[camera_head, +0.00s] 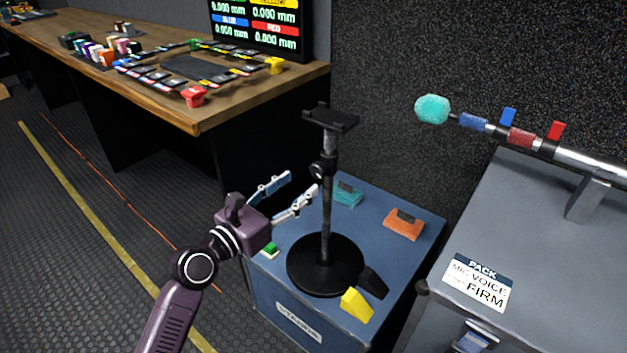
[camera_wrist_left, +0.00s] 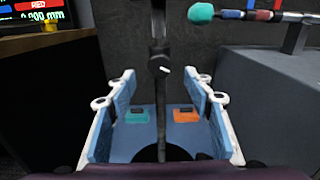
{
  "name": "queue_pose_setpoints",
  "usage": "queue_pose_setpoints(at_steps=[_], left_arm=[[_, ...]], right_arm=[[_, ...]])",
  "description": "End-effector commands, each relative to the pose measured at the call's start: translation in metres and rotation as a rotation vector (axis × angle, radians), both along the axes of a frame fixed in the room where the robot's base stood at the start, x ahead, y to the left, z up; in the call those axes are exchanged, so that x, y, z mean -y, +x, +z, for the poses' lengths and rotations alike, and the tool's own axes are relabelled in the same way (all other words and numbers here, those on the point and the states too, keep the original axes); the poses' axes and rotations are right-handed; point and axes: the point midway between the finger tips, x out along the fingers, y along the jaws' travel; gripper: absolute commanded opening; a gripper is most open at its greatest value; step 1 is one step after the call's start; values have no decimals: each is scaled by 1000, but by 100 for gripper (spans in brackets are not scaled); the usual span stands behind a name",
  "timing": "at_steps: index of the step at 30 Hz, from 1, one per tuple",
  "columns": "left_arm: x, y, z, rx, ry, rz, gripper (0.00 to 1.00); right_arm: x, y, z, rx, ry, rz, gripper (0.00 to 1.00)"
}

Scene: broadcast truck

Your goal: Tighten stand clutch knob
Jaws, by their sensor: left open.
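A black stand (camera_head: 326,215) with a round base and a flat top plate stands upright on a blue case (camera_head: 270,300). Its clutch knob (camera_head: 317,170) sits on the pole's upper half. In the left wrist view the knob (camera_wrist_left: 160,67) shows near the picture's middle, with a small pale mark. My left gripper (camera_head: 302,184) is open beside the pole, just left of it and slightly below the knob. In the left wrist view the pole appears between the open fingers (camera_wrist_left: 160,88). Nothing is held. My right gripper is not in view.
Teal (camera_head: 347,194), orange (camera_head: 404,223) and yellow (camera_head: 356,304) pieces sit on the case around the base. A grey cabinet (camera_head: 550,230) with a microphone pole (camera_head: 590,165) stands at right. A wooden desk (camera_head: 240,107) with small items and a screen is behind left.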

Motion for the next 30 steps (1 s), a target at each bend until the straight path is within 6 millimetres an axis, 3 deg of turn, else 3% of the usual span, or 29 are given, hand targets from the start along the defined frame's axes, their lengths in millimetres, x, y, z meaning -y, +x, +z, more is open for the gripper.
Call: queue_pose_setpoints(at_steps=[12, 23, 30], left_arm=[[34, 50, -1, 1, 4, 1, 47], [38, 55, -1, 1, 4, 2, 47], [38, 55, -1, 1, 5, 2, 21]], right_arm=[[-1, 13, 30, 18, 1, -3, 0], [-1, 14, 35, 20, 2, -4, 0], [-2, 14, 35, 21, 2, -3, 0]])
